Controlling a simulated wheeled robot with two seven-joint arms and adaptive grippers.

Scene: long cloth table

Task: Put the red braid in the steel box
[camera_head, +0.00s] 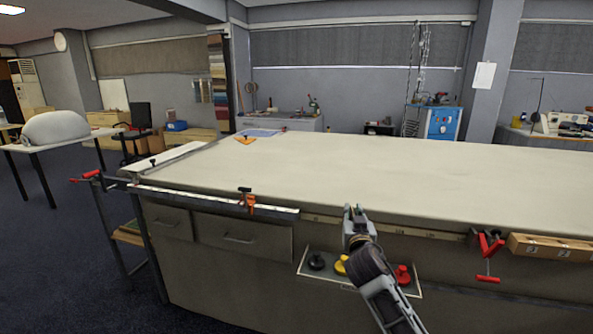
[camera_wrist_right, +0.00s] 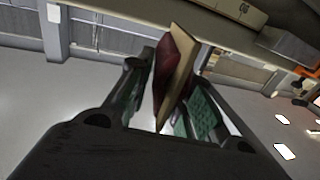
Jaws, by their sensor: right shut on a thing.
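My right gripper (camera_head: 354,211) is over the front edge of the table, its fingers pointing away from me. In the right wrist view its green-padded fingers (camera_wrist_right: 170,105) are shut on a dark red piece with a tan flat card-like side, which I take for the red braid (camera_wrist_right: 170,75). The braid stands tilted between the fingers and sticks out past them. In the head view I cannot make out the braid at the gripper. I cannot identify the steel box in either view. My left gripper is not in view.
The long pale table (camera_head: 420,175) is mostly bare. A tray (camera_head: 302,272) with black, yellow and red items sits below its front edge. A red clamp (camera_head: 489,243) and a cardboard box (camera_head: 550,247) are at the right. An orange clamp (camera_head: 250,203) is on the front rail.

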